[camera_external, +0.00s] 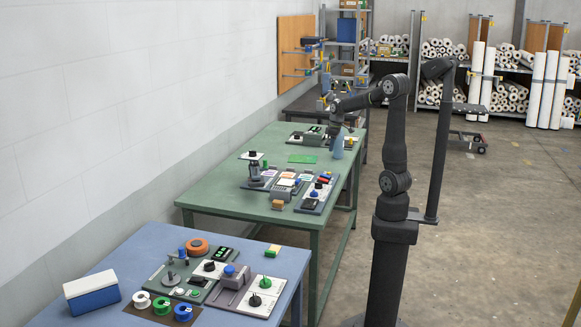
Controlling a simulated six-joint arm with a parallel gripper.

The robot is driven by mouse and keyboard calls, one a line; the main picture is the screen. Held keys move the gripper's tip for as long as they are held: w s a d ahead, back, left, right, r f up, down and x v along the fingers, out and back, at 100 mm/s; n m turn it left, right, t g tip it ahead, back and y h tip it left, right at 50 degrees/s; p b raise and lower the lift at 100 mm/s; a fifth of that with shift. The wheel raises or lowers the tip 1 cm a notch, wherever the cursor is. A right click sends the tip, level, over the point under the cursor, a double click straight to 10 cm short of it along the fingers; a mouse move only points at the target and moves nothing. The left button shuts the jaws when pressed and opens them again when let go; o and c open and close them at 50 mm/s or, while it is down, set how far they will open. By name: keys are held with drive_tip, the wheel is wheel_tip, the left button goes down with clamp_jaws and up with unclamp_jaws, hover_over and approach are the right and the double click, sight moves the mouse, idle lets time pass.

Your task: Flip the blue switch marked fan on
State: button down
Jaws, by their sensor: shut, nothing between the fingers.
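The blue switch marked fan cannot be picked out at this size, and no label is readable. Small control panels stand on the green table, among them a panel with a blue part (318,187) near its right edge. Another panel with a blue knob (229,270) is on the nearer blue table. My gripper (333,138) points down over the far right part of the green table, near a pale blue object (338,150). It is small and dark; it looks shut and empty. Whether it touches anything cannot be told.
The green table (222,192) has a bare front left part. The blue table (130,262) carries a blue-and-white box (92,291), several spools and more panels. A green mat (302,158) lies near the far panels. Shelves with rolls stand at the back.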

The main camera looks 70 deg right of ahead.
sight(322, 174)
drive_tip(key=shift+w+r+t, duration=0.1)
drive_tip(key=shift+w+t, duration=0.3)
drive_tip(key=shift+w, duration=0.25)
drive_tip(key=x, duration=1.4)
